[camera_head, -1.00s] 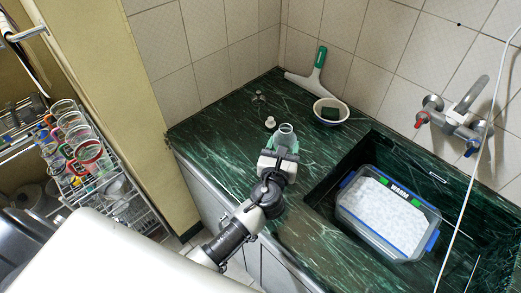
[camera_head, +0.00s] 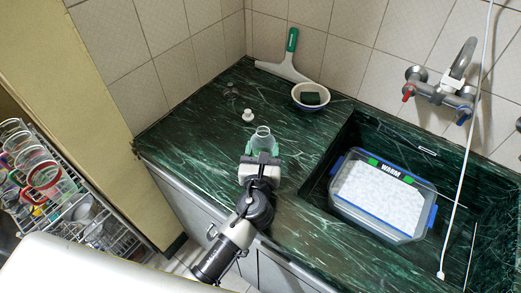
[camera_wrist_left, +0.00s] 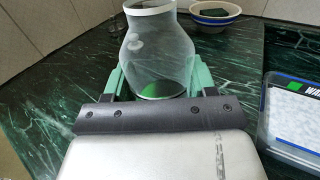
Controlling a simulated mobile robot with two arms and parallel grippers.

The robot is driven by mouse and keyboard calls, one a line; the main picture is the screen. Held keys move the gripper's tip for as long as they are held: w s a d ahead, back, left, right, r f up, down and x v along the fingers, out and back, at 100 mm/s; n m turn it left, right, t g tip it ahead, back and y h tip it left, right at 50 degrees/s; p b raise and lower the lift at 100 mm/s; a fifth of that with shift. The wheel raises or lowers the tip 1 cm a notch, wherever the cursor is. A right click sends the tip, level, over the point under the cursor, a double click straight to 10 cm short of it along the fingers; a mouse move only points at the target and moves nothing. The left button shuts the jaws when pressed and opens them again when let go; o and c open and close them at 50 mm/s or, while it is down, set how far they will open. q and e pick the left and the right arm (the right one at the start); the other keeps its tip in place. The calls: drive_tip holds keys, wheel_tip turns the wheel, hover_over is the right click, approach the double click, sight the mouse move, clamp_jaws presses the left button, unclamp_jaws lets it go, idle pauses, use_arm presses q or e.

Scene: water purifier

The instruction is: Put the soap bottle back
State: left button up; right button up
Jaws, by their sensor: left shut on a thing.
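The soap bottle (camera_head: 264,135) is a clear, open-topped bottle with a green tint near its bottom. My left gripper (camera_head: 262,153) is shut on it, and the bottle is upright over the dark green marble counter (camera_head: 195,140). In the left wrist view the bottle (camera_wrist_left: 158,48) is between the two green fingers (camera_wrist_left: 152,82). My right gripper is not in view.
A small white stopper-like piece (camera_head: 248,115) stands behind the bottle. A white bowl with a dark sponge (camera_head: 310,98) and a squeegee (camera_head: 289,60) are at the back wall. A blue-rimmed box (camera_head: 385,200) sits in the sink at right. A glass rack (camera_head: 75,205) is at left.

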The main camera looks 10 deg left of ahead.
use_arm(q)
drive_tip(key=shift+f, duration=0.15)
drive_tip(key=o, duration=1)
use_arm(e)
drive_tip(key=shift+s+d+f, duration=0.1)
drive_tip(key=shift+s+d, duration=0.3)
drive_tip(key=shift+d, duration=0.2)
use_arm(q)
drive_tip(key=shift+r, duration=0.25)
drive_tip(key=s, duration=0.3)
drive_tip(key=s+d+b, duration=0.1)
drive_tip(key=s, duration=0.6)
drive_tip(key=shift+s+d+f, duration=0.15)
drive_tip(key=shift+s+d, duration=0.05)
drive_tip(key=shift+s, duration=0.05)
drive_tip(key=shift+s+d+b, duration=0.1)
drive_tip(key=shift+s+b, duration=0.2)
drive_tip(key=shift+s, duration=0.4)
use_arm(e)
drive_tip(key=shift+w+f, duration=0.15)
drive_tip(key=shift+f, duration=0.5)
